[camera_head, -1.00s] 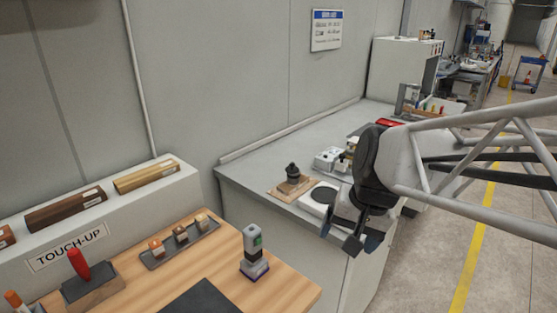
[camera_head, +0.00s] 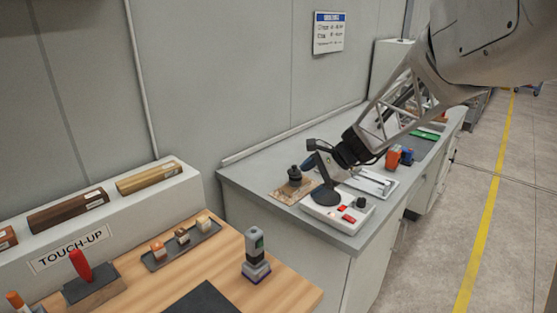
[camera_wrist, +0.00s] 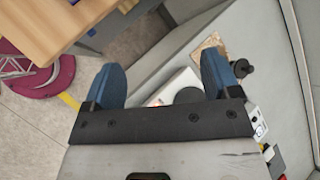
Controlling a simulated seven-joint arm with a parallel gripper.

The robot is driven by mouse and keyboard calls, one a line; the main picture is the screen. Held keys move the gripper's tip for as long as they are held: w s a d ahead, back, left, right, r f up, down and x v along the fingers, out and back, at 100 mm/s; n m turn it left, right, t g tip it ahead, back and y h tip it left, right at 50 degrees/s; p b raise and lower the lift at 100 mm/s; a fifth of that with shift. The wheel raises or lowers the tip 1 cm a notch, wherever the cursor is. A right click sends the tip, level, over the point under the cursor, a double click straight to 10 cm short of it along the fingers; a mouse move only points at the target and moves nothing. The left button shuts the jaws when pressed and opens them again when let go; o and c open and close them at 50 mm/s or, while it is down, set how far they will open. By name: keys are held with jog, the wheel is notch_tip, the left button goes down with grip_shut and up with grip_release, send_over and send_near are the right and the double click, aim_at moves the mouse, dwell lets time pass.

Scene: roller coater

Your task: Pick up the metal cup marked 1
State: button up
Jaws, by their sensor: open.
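I cannot make out a metal cup marked 1 in either view. My gripper (camera_head: 310,157) is over the grey bench in the head view, above the white device with a round dark plate. In the wrist view, my gripper (camera_wrist: 163,78) has its two blue-padded fingers wide apart with nothing held between them. The white device (camera_wrist: 168,90) shows below and between the fingers. A dark knobbed object (camera_head: 294,174) stands on a small brown board, close to the left of the gripper; it also shows beyond the right finger in the wrist view (camera_wrist: 241,68).
The grey bench (camera_head: 250,180) runs along the wall, with orange and blue items (camera_head: 399,156) farther along it. A maroon stool seat (camera_wrist: 45,78) stands on the floor.

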jog(key=w+d+f+m+t+y, duration=0.2)
jog(key=w+f+m, duration=0.3)
jog(key=w, duration=0.7)
jog(key=m+t+y, duration=0.1)
jog(key=m+t, duration=0.1)
jog(key=m, duration=0.3)
send_near(301, 173)
jog(key=x, duration=0.4)
jog(key=shift+s+a+f, duration=0.15)
jog(key=shift+s+a, duration=0.1)
jog(key=shift+s, duration=0.1)
jog(key=shift+x, duration=1.3)
jog(key=shift+x, duration=2.6)
jog(key=shift+w, duration=0.1)
jog(key=c, duration=1.1)
